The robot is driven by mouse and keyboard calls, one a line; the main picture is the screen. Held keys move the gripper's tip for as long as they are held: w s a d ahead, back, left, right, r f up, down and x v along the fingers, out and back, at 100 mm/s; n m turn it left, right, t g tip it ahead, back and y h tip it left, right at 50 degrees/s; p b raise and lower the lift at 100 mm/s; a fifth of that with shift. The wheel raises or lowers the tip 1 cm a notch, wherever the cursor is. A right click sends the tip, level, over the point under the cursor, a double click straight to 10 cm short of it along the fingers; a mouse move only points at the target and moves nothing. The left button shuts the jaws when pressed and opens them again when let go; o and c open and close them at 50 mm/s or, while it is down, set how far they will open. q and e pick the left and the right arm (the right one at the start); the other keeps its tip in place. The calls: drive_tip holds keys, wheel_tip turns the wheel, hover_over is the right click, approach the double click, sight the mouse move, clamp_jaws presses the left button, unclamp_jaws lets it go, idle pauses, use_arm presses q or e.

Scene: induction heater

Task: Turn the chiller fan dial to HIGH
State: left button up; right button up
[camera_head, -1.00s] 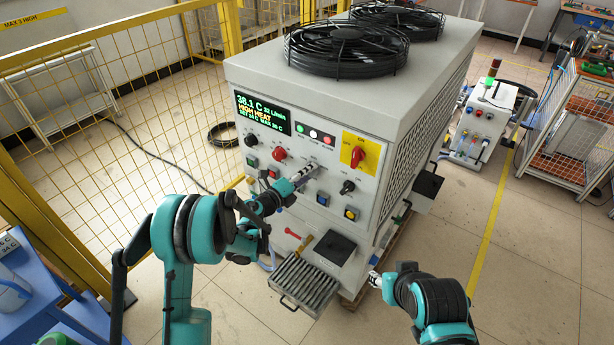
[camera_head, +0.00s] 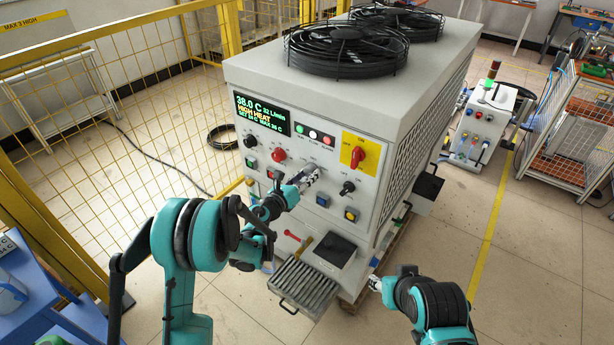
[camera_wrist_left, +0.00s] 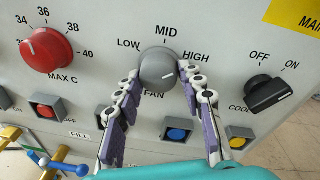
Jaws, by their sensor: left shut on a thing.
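The chiller fan dial is a round grey knob (camera_wrist_left: 158,68) under LOW, MID and HIGH labels in the left wrist view. I cannot tell clearly which label its pointer faces. My left gripper (camera_wrist_left: 157,78) has its two fingers on either side of the knob and is shut on it. In the head view the left gripper (camera_head: 308,176) reaches the front panel of the grey chiller (camera_head: 385,130) and hides the dial. My right gripper (camera_head: 374,284) is low, right of the chiller's front and away from the panel; its jaws are too small to read.
A red MAX C knob (camera_wrist_left: 45,50) is left of the dial; a black OFF/ON switch (camera_wrist_left: 268,94) is right. Blue (camera_wrist_left: 177,135) and yellow (camera_wrist_left: 238,137) buttons sit below. A display (camera_head: 262,114) reads HIGH HEAT. A slatted tray (camera_head: 303,288) juts out below.

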use_arm(q)
drive_tip(key=shift+m, duration=0.6)
drive_tip(key=o, duration=1.2)
drive_tip(key=shift+c, duration=0.2)
drive_tip(key=v, duration=1.2)
drive_tip(key=shift+d+f, duration=0.1)
